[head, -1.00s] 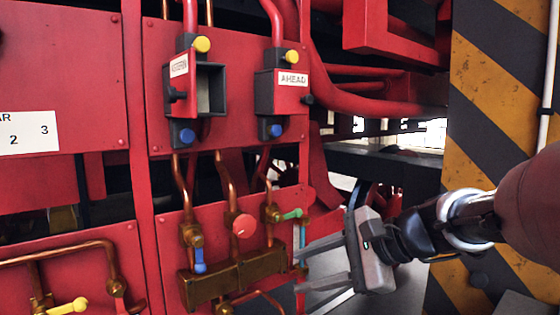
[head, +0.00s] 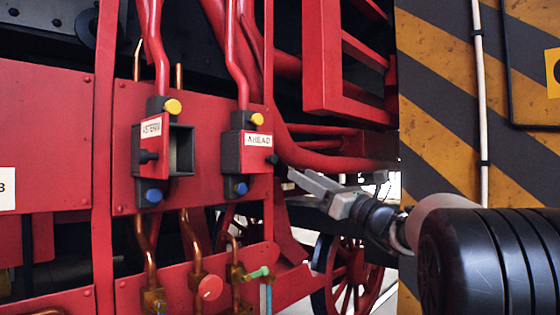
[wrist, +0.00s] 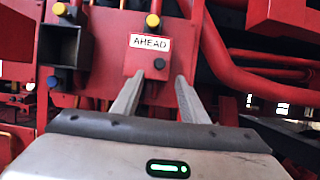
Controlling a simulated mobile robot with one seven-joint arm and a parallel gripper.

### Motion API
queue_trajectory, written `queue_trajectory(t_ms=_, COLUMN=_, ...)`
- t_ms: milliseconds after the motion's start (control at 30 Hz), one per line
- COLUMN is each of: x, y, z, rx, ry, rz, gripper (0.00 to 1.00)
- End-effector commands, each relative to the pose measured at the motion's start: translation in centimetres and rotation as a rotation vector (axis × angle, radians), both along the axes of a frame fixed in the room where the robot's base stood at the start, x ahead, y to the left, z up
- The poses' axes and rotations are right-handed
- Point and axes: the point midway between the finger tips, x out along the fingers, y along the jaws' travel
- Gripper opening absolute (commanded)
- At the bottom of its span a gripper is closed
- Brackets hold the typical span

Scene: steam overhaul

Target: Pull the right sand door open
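The right sand door is the red front of the box labelled AHEAD (head: 257,153); it looks shut. It has a black knob (head: 272,159) at its right side. In the wrist view the door (wrist: 133,62) faces me, with the knob (wrist: 159,63) below its label. My gripper (head: 290,179) is open and empty, to the right of and slightly below the knob in the head view. In the wrist view my gripper (wrist: 160,77) has its two fingers pointing at the door, with the knob lined up between them just past the tips. No contact is visible.
The left box, labelled ASTERN (head: 151,137), stands open with its dark inside showing. Yellow and blue knobs sit above and below both boxes. Thick red pipes (head: 335,160) run to the right of the door. A striped yellow-black wall (head: 440,110) stands further right.

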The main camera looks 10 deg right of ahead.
Motion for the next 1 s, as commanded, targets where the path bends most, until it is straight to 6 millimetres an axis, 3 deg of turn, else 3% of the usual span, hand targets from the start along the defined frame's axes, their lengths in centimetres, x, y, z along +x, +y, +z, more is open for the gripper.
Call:
queue_trajectory(t_ms=200, x=3.6, y=2.8, z=2.1, rx=-0.001, ry=0.001, rz=0.003, gripper=0.4)
queue_trajectory(t_ms=400, x=6.0, y=4.5, z=3.3, rx=-0.001, ry=0.001, rz=0.001, gripper=0.4)
queue_trajectory(t_ms=867, x=7.2, y=5.3, z=3.6, rx=-0.001, ry=0.0, rz=0.0, gripper=0.4)
queue_trajectory(t_ms=1000, x=7.2, y=5.3, z=3.7, rx=-0.001, ry=0.0, rz=0.0, gripper=0.21)
